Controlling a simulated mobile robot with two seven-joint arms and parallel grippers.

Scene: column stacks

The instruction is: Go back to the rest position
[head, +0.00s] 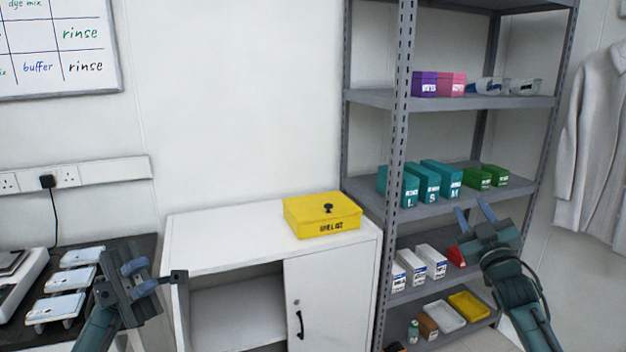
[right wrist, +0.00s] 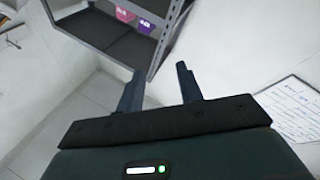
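My left gripper (head: 150,280) is at the lower left of the head view, in front of the white cabinet's left edge. Its finger gap does not show clearly from this angle. My right gripper (head: 473,215) is at the right of the head view, raised in front of the metal shelf. Its two fingers stand apart with nothing between them. In the right wrist view the same gripper (right wrist: 160,88) also shows spread, empty fingers, with shelf, wall and floor beyond.
A grey shelf rack (head: 370,97) holds coloured boxes, teal boxes (head: 430,182) and trays. A yellow box (head: 320,215) stands on the white cabinet (head: 210,235), whose left side is open. Bench equipment (head: 60,280) is at the lower left. A coat (head: 597,140) hangs right.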

